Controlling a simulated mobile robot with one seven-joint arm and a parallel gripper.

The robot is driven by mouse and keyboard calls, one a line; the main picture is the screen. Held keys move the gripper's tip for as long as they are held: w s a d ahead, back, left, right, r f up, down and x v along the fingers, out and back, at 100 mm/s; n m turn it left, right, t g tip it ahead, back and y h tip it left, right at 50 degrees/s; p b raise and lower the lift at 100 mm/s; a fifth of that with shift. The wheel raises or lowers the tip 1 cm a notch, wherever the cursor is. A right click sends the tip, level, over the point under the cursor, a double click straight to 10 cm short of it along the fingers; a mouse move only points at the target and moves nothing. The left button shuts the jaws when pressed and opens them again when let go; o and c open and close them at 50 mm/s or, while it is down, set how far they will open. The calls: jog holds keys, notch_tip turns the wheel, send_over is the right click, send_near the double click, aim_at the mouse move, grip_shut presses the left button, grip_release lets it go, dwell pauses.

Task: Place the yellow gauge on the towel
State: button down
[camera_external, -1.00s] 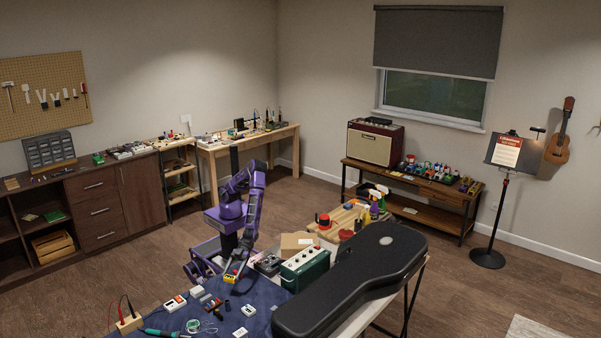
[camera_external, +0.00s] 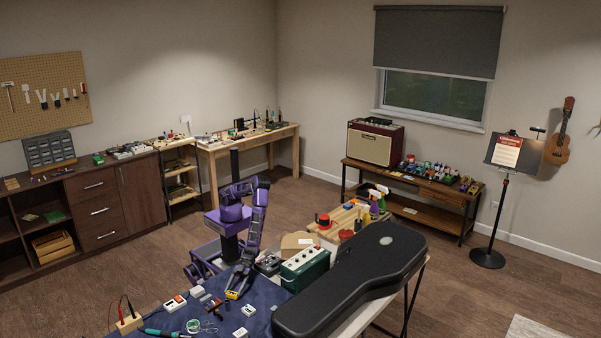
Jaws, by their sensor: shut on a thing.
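My purple gripper (camera_external: 236,288) points down over the dark blue towel (camera_external: 262,297), which covers the near part of the table. It is shut on the small yellow gauge (camera_external: 232,294), which shows at the fingertips. The gauge is at or just above the towel, among small parts; I cannot tell whether it touches the cloth.
White boxes (camera_external: 174,303) and a small white device (camera_external: 249,310) lie around the gripper. Dark small tools lie just left of it. A green box (camera_external: 305,268) and a black guitar case (camera_external: 350,285) stand to the right. Bare towel shows between gripper and case.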

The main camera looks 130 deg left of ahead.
grip_release()
jog(key=p+v, duration=0.1)
jog(key=v, duration=0.4)
jog(key=shift+a+r, duration=0.25)
notch_tip(320, 180, up, 7)
jog(key=p, duration=0.1)
jog(key=shift+d+f, duration=0.25)
